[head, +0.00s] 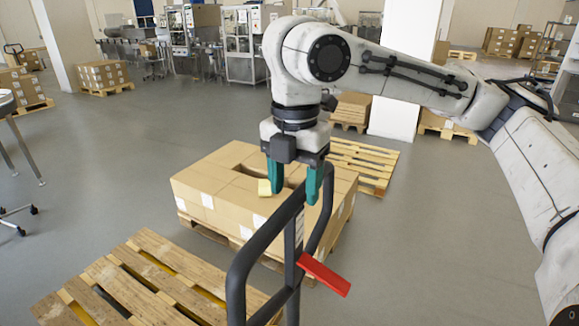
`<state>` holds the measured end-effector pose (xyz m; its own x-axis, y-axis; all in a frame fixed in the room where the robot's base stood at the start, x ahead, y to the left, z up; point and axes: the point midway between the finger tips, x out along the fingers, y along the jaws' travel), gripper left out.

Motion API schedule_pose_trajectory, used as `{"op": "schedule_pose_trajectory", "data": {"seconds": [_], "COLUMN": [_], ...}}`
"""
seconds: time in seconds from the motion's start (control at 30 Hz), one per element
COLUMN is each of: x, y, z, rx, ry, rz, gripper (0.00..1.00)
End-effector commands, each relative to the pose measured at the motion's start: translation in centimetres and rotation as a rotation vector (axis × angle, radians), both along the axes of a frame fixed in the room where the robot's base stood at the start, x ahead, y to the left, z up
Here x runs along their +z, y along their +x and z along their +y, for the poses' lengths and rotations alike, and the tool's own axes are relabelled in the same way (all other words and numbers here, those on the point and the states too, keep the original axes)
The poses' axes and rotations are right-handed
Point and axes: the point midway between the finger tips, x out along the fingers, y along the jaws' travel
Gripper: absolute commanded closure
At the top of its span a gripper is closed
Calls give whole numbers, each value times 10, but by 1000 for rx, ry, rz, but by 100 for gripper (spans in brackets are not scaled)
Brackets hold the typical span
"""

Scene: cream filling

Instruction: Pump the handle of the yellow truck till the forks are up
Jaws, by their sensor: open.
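The black loop handle (240,272) of the truck stands upright in the lower middle of the head view, with a red lever (325,274) on its post. My gripper (295,198), with two teal fingers, is open and points down at the top of the loop. One finger is left of the upper bar and the other overlaps the loop near its far end; contact cannot be told. Yellow fork parts (80,311) show between the slats of a wooden pallet (135,262) at lower left. The truck's base is out of view, and the fork height cannot be judged.
A pallet of cardboard boxes (215,190) stands just behind the handle. An empty pallet (365,165) lies behind. A table and chair stand at far left.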

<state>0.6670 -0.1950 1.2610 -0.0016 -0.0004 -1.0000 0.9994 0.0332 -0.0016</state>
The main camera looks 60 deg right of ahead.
Motion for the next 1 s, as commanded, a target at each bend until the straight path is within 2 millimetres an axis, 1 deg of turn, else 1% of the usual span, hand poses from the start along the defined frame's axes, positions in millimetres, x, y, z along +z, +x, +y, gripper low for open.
{"op": "schedule_pose_trajectory", "data": {"seconds": [0.03,0.2,0.3,0.43,0.6,0.9,1.0], "x": [-9,-39,-54,-69,-79,-81,-81], "y": [-1,0,-1,0,0,0,0], "z": [0,0,0,0,0,1,0], "rx": [1,1,1,1,1,1,1], "ry": [2,2,2,1,1,1,1], "rz": [3,2,1,0,-2,-2,-2], "gripper": [40,40,40,40,40,40,50]}}
